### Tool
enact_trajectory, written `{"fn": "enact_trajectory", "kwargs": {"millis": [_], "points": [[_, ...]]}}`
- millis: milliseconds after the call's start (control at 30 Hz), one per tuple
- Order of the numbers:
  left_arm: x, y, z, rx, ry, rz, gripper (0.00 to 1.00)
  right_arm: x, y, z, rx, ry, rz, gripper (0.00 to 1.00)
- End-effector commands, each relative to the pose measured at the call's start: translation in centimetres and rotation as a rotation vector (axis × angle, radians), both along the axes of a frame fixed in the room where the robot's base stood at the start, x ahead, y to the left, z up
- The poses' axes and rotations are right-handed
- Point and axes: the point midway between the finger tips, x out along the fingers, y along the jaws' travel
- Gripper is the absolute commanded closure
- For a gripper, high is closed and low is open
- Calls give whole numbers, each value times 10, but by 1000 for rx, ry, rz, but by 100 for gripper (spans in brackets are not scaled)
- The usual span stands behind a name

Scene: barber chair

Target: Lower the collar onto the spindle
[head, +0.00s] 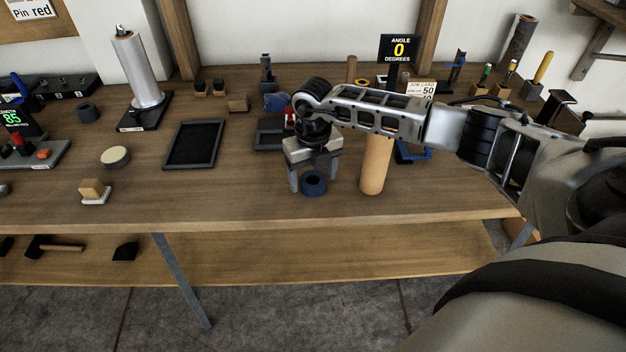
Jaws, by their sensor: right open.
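A short dark blue ring (314,185), which looks like the collar, rests on the bench near its front edge. My right gripper (314,178) points down over it, open, with one finger to each side of the ring. A gap shows beside the fingers, and I cannot tell whether either touches it. A tall silver cylinder with a narrow top (143,70) stands on a black base at the back left; it may be the spindle, but its label is too small to read. My left gripper is out of view.
A tan upright cylinder (375,165) stands just right of my right gripper. A black tray (194,145) lies to the left, with a round pale-topped piece (115,157) and a small wooden block (94,190) further left. The front bench between block and ring is clear.

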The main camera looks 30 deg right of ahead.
Motion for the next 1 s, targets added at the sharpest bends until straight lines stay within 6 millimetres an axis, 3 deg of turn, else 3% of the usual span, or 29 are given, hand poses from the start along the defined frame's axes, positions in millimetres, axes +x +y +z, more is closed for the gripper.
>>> {"fn": "enact_trajectory", "kwargs": {"millis": [300,467,500,833,1000], "points": [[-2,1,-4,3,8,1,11,0,0,-7,0,0,0,27],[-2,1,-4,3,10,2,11,0,0,-7,0,0,0,72],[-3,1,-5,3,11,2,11,0,0,-7,1,0,0,76],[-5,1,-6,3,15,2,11,0,0,-5,1,-2,0,76],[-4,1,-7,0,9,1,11,1,0,7,1,-3,1,76]]}}
